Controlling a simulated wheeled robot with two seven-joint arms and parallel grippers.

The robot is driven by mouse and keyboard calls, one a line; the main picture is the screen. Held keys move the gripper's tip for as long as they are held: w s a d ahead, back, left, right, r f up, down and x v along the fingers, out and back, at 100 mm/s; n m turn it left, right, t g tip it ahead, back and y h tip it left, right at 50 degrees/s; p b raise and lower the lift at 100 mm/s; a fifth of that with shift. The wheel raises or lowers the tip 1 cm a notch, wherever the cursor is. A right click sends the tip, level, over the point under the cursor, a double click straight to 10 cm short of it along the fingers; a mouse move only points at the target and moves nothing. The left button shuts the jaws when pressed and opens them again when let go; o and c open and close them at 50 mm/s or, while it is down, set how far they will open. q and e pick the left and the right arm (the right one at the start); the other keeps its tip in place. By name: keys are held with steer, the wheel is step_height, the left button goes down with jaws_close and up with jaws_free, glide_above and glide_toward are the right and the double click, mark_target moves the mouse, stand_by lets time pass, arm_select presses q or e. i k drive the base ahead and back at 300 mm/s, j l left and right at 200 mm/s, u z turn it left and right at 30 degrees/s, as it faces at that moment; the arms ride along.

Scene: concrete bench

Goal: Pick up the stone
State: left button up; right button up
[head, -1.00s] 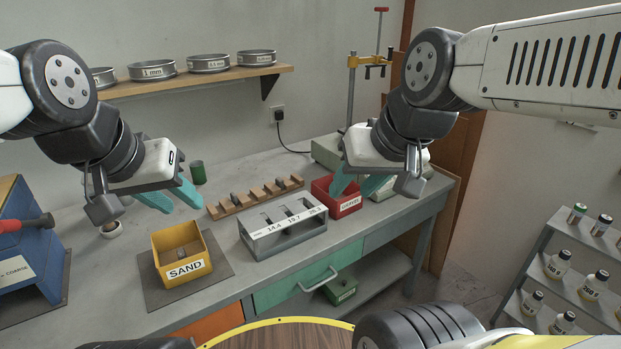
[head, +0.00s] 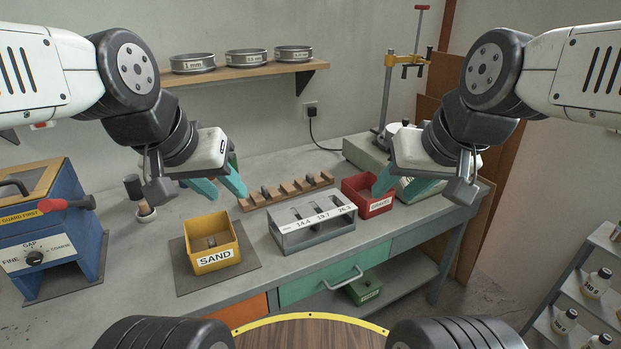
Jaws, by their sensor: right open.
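A small grey-brown stone (head: 211,242) seems to lie inside the yellow SAND bin (head: 215,260); its outline is small and dim. Other small grey stones sit in the slotted wooden rack (head: 288,190). My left gripper (head: 228,194) is open and empty, its teal fingers above the bench behind the yellow bin and left of the rack. My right gripper (head: 393,196) is open and empty, its teal fingers in front of the red bin (head: 366,208) in this view and hiding part of it.
A grey sizing gauge (head: 312,235) with slots stands right of the yellow bin. A blue machine (head: 70,235) with a red-handled lever is at the left. A brush-like tool (head: 137,193) stands in a small white holder. A scale (head: 365,152) is behind the red bin.

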mark_target(309, 179)
steer(key=i+l, duration=0.3)
steer(key=l, duration=0.2)
steer(key=i+l+z, duration=0.1)
steer(key=i+l, duration=0.25)
steer(key=l, duration=0.2)
steer(key=i+l, duration=0.35)
steer(key=l+z, duration=0.05)
steer(key=l, duration=0.1)
